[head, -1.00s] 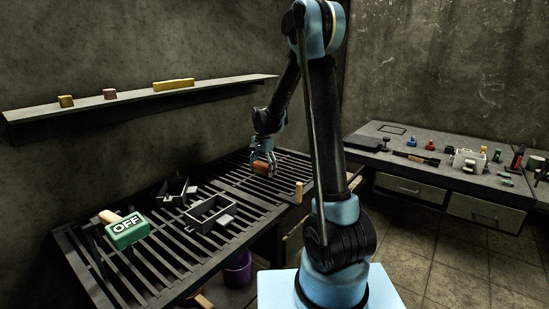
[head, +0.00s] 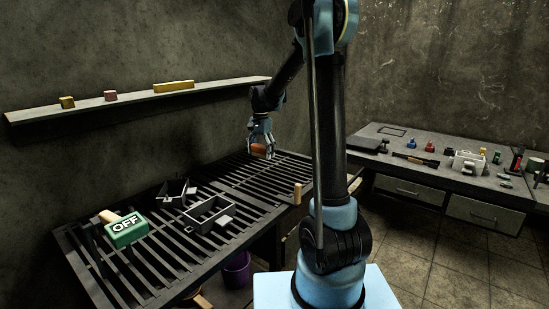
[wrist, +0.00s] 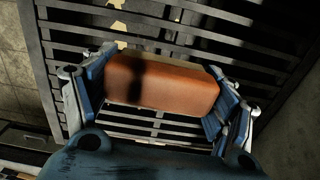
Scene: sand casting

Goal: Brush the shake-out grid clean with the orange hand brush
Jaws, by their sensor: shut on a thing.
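My gripper (head: 261,143) is shut on the orange hand brush (wrist: 162,83), with a finger at each end of its block in the wrist view. The brush also shows in the head view (head: 258,149), low over the far part of the shake-out grid (head: 203,172). The grid is a dark slatted table along the left wall. In the wrist view, pale patches show beyond the brush between the bars; I cannot tell what they are.
Two dark open frames (head: 208,212) lie mid-grid, with a small grey block beside one. A green OFF sign (head: 126,230) is at the near left end. A wooden peg (head: 297,193) stands at the right edge. A wall shelf (head: 130,101) runs above; a tool bench (head: 420,155) stands right.

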